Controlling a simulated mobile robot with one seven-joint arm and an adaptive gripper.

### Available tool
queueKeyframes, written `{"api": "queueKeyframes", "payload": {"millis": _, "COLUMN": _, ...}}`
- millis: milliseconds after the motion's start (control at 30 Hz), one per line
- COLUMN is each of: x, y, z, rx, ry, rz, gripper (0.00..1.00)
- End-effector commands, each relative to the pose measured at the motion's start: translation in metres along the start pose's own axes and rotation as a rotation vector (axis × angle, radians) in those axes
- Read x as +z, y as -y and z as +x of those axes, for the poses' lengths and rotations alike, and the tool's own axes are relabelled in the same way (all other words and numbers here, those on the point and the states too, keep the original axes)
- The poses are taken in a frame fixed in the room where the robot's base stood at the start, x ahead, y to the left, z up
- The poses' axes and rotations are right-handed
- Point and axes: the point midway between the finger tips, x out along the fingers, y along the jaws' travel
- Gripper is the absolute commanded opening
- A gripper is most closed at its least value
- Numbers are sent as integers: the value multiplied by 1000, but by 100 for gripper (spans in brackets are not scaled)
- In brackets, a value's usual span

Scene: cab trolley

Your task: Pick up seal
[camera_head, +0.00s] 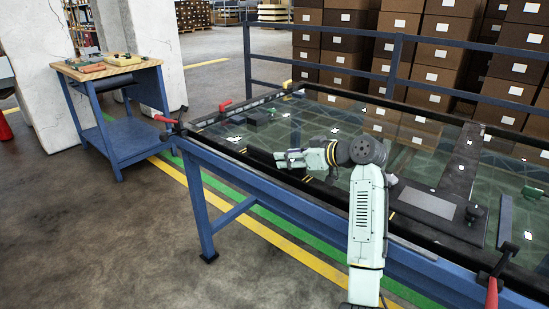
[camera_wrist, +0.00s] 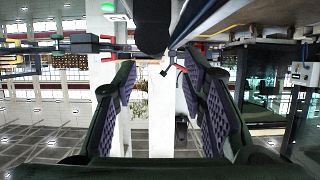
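My gripper (camera_head: 281,160) is over the near left part of a blue-framed table (camera_head: 300,205) with a glass top (camera_head: 330,115). In the wrist view, its two dark fingers (camera_wrist: 161,100) with purple ribbed pads are apart, with nothing between them. A black strip (camera_head: 265,158) runs along the near edge of the glass. I cannot tell whether this is the seal. A narrow dark strip (camera_head: 505,220) also lies at the right of the table, and small dark blocks (camera_head: 257,118) lie at its far left. No seal can be told for certain.
A blue workbench (camera_head: 122,130) with a wooden top and small items stands at the left. Red-handled clamps (camera_head: 165,120) sit at the table corners. A blue railing (camera_head: 395,60) and stacked brown boxes (camera_head: 440,60) are behind. The floor between workbench and table is clear.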

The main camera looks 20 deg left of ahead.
Motion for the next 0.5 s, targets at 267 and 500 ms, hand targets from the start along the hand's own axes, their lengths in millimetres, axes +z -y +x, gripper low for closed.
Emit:
{"api": "queueKeyframes", "payload": {"millis": 267, "x": -5, "y": -4, "z": 40, "rx": -3, "ry": 2, "rz": 1, "gripper": 38}}
{"api": "queueKeyframes", "payload": {"millis": 500, "x": -3, "y": -4, "z": 49, "rx": -1, "ry": 1, "rz": 0, "gripper": 38}}
